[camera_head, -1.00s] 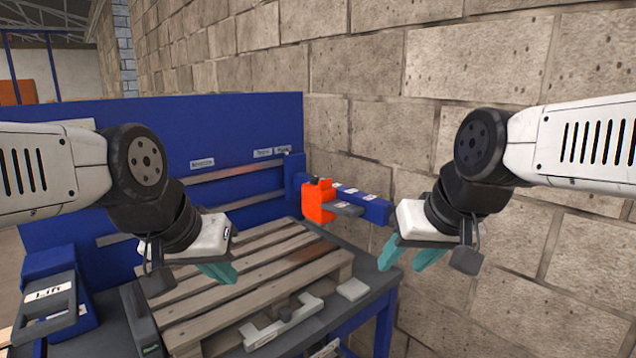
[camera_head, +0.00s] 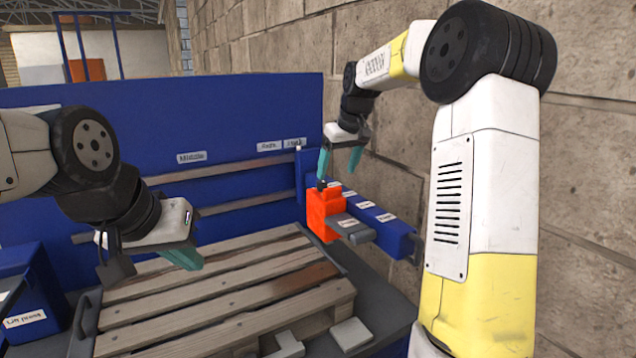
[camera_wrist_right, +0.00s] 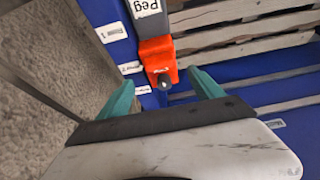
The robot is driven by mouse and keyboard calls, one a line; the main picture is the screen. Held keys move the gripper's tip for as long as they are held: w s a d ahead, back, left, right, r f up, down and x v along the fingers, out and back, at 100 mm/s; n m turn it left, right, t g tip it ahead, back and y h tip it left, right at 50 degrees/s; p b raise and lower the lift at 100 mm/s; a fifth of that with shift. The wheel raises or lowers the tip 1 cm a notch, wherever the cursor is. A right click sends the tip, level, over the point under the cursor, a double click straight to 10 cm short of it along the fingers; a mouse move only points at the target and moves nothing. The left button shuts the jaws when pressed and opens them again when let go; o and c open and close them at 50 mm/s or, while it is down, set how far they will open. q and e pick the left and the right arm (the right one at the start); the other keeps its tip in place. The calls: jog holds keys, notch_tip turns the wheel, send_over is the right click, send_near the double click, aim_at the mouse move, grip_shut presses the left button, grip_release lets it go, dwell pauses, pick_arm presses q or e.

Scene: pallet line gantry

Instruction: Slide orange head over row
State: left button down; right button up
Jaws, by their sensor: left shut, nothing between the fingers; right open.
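The orange head (camera_head: 323,212) sits on the blue beam (camera_head: 372,220) at the right side of the pallet, with a grey block (camera_head: 350,229) on its front. My right gripper (camera_head: 340,165) is open just above and behind the orange head. In the right wrist view the orange head (camera_wrist_right: 157,58) and its dark knob lie ahead of and between the open teal fingers (camera_wrist_right: 165,88), not gripped. The grey part marked "Peg" (camera_wrist_right: 148,18) extends beyond it. My left gripper (camera_head: 188,260) is shut and empty above the left part of the wooden pallet (camera_head: 225,290).
A blue panel (camera_head: 130,130) with labels and rails stands behind the pallet. A stone block wall (camera_head: 590,180) bounds the right side. A blue box labelled "Lift press" (camera_head: 40,295) stands at left. Pale blocks (camera_head: 350,333) lie at the front. The pallet top is clear.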

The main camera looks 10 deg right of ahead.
aim_at(332, 187)
jog(key=x, duration=0.7)
jog(key=shift+w+f, duration=0.2)
jog(key=shift+f, duration=0.15)
jog(key=shift+c, duration=0.3)
grip_shut()
jog(key=w+a, duration=0.1)
jog(key=w, duration=0.1)
jog(key=w+a, duration=0.1)
jog(key=w, duration=0.2)
jog(key=w+a, duration=0.1)
jog(key=w, duration=0.2)
jog(key=shift+a, duration=0.15)
jog(key=shift+w+r, duration=0.1)
jog(key=shift+r, duration=0.05)
